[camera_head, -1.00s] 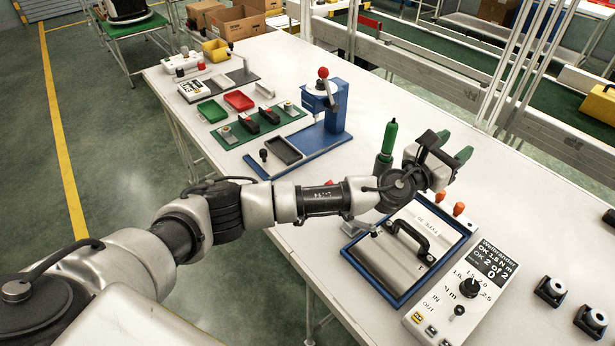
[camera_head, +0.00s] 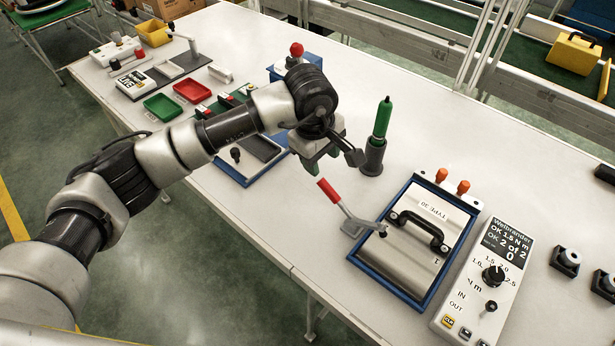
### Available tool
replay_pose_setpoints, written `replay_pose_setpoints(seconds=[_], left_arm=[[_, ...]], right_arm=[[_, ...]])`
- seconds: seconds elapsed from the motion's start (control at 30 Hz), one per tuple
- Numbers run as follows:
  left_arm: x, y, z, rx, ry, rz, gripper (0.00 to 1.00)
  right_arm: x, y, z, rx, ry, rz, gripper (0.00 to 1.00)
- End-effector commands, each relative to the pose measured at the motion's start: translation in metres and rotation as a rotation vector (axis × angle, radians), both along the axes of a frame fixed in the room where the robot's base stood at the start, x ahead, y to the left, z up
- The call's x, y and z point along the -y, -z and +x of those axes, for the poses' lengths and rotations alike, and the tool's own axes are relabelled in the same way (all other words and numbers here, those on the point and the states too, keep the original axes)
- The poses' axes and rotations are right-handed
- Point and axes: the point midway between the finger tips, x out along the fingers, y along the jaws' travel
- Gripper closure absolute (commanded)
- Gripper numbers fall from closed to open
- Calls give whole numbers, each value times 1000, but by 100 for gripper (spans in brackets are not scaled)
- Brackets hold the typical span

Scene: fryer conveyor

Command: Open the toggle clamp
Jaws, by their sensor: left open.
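The toggle clamp has a red-gripped lever (camera_head: 328,190) that slants up and left from a metal base at the left edge of a fixture. The fixture has a blue frame (camera_head: 405,298) and a silver plate (camera_head: 408,255) with a black handle and a "TYPE 30" label. The clamp's arm reaches over the plate's left side to a black tip. My left gripper (camera_head: 322,160) has green fingers, points down and is open and empty. It is just above and behind the red grip, apparently apart from it. My right gripper is not in view.
A green-handled screwdriver (camera_head: 382,120) stands in a dark holder behind the fixture. Two orange-topped posts (camera_head: 452,182) stand at the fixture's back edge. A torque control box (camera_head: 485,285) is to its right. Green and red trays (camera_head: 193,91) lie at the left.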

Motion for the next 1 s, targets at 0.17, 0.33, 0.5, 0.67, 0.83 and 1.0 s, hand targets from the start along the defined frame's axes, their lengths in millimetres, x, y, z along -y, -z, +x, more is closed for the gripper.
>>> replay_pose_setpoints(seconds=[0.17, 0.33, 0.5, 0.67, 0.83, 1.0], left_arm=[[-1, 12, 1, -4, -4, 21, 52], [3, 42, 4, -6, -4, 21, 52], [6, 74, 8, -5, -3, 20, 52], [9, 95, 11, -4, -3, 18, 52], [10, 105, 13, 0, -2, 19, 52], [10, 107, 13, 0, -2, 19, 52]], right_arm=[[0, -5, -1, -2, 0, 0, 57], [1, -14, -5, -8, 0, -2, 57], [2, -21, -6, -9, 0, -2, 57], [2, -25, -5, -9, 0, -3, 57], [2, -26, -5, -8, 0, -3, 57], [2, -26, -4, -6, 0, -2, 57]])
